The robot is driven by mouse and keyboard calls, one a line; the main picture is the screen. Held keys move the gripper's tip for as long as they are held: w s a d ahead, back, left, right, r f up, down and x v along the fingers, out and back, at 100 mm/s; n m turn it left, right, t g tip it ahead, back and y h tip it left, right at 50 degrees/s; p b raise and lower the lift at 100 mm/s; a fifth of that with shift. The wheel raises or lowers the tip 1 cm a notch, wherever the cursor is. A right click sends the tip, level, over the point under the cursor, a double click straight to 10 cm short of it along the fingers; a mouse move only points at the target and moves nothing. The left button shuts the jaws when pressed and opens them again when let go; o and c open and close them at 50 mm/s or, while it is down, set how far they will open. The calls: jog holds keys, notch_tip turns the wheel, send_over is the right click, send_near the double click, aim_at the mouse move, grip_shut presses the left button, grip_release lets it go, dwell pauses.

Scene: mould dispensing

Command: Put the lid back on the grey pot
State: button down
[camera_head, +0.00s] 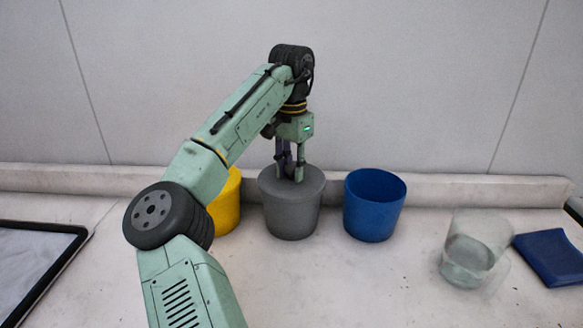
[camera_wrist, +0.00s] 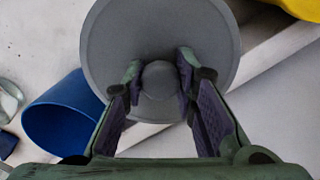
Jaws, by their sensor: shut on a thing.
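The grey pot (camera_head: 291,217) stands upright on the bench between a yellow pot and a blue pot. The grey lid (camera_head: 312,182) sits at the top of the grey pot. In the wrist view the round lid (camera_wrist: 110,40) fills the upper middle and hides the pot below. My gripper (camera_head: 292,176) points straight down over the lid. In the wrist view its fingers (camera_wrist: 158,80) stand on either side of the lid's round knob (camera_wrist: 160,80) and are shut on it. I cannot tell whether a small gap is left between lid and rim.
The yellow pot (camera_head: 228,205) is partly behind my arm. The open blue pot (camera_head: 374,206) stands close on the right. Farther right are a clear glass vessel (camera_head: 472,250) and a dark blue pad (camera_head: 553,257). A black-edged tray (camera_head: 30,265) lies at left. A low ledge runs behind.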

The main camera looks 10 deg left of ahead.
jog(key=c, duration=1.2)
grip_release()
jog(key=o, duration=0.5)
jog(key=shift+c, duration=0.2)
jog(key=shift+r, duration=3.55)
jog(key=shift+c, duration=0.5)
grip_shut()
